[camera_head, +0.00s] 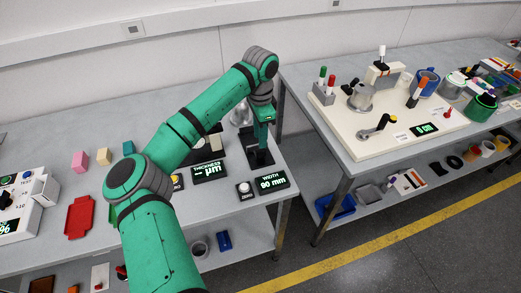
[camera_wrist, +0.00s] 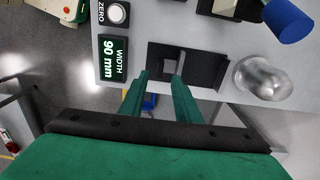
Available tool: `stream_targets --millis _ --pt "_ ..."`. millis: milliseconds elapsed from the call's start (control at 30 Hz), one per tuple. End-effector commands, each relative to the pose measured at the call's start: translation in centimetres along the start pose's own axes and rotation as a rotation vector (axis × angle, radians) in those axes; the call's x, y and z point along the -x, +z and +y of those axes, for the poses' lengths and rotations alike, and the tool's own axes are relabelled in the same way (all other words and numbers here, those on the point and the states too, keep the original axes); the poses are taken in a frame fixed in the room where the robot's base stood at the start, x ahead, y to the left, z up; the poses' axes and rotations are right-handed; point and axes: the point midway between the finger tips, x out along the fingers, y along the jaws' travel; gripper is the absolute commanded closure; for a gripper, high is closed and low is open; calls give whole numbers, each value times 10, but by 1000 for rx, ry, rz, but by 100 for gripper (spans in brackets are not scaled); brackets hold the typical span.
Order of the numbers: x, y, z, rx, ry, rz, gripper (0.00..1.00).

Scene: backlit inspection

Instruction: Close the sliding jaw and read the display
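The black width gauge with its sliding jaw (camera_wrist: 208,66) sits on the grey bench edge; which part of it is the jaw is hard to tell. A pale gap shows within the black part in the wrist view. The width display (camera_wrist: 112,60) reads "WIDTH 90 mm" in the wrist view, and it also shows in the head view (camera_head: 271,182). My gripper (camera_wrist: 160,77) has its two green fingers apart, with their tips over the near left part of the gauge. In the head view my gripper (camera_head: 261,145) points down at the gauge and hides part of it. Contact cannot be told.
A zero button (camera_wrist: 117,14) stands beside the width display. A thickness display (camera_head: 209,171) reading "— µm" is left of it. A metal dome (camera_wrist: 263,78) stands right of the gauge. A second bench (camera_head: 340,130) with fixtures stands across a gap on the right.

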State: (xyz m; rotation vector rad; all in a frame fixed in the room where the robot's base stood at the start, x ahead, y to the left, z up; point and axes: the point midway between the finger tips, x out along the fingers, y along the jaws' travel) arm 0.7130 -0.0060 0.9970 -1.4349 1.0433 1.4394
Motion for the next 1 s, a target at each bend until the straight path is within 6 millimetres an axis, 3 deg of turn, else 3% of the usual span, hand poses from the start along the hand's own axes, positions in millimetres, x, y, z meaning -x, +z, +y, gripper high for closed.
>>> stream_targets --millis 200,400,867,1000 --pt "-40 0 0 1 0 0 70" --pt "-66 0 0 0 0 1 70" --pt "-78 0 0 1 -1 2 70" --pt "-78 0 0 1 -1 2 100"
